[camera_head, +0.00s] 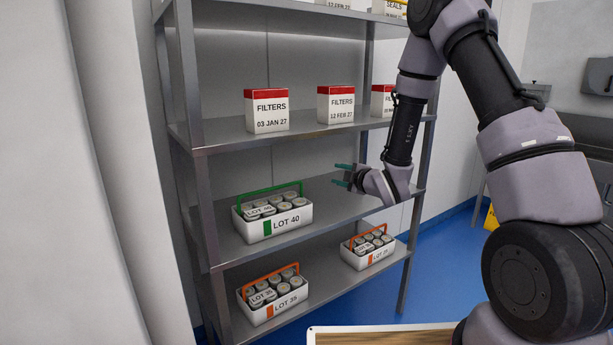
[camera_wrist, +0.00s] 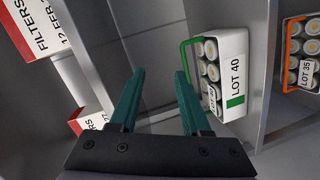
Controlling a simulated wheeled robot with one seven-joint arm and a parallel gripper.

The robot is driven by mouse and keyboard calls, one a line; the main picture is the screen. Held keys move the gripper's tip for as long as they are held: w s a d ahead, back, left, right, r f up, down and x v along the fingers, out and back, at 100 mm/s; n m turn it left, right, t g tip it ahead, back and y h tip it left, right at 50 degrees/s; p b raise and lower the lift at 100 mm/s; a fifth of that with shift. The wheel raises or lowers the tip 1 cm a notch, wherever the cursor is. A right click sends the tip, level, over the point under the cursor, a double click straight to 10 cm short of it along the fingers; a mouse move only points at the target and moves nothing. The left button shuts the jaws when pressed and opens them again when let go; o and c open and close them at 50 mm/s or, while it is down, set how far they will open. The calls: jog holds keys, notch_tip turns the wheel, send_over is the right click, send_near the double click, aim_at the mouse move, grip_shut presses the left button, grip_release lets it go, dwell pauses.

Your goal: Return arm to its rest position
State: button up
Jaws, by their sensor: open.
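My gripper (camera_head: 343,175) has teal fingers and is at the right part of the middle shelf, to the right of the LOT 40 tub carrier. In the wrist view its fingers (camera_wrist: 155,98) are apart with nothing between them. The LOT 40 carrier (camera_head: 272,226) is white with a green handle and holds several grey-lidded tubs. It stands upright on the shelf, apart from my gripper, and also shows right of the fingers in the wrist view (camera_wrist: 236,68). My arm (camera_head: 405,128) reaches in from the right.
The metal rack (camera_head: 222,262) has posts and shelf edges around my gripper. FILTERS boxes (camera_head: 267,111) stand on the shelf above. Orange-handled carriers LOT 35 (camera_head: 273,311) and another (camera_head: 368,256) stand on the shelf below. A wooden-topped surface (camera_head: 385,338) is at the bottom.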

jog(key=s+d+r+m+g+h, duration=0.1)
jog(key=s+d+r+m+h, duration=0.2)
jog(key=s+d+r+m, duration=0.35)
jog(key=s+d+r+m+g+h, duration=0.25)
jog(key=d+r+m, duration=0.45)
jog(key=r, duration=0.5)
jog(key=s+r+m+g, duration=0.1)
jog(key=s+m, duration=0.2)
jog(key=s, duration=0.5)
jog(key=s+r+m+g, duration=0.1)
jog(key=s+m, duration=0.3)
jog(key=s, duration=0.4)
jog(key=s+d+r+m+g, duration=0.1)
jog(key=s+r+m, duration=0.2)
jog(key=s, duration=0.6)
jog(key=shift+r, duration=0.15)
jog(key=shift+g+y, duration=0.25)
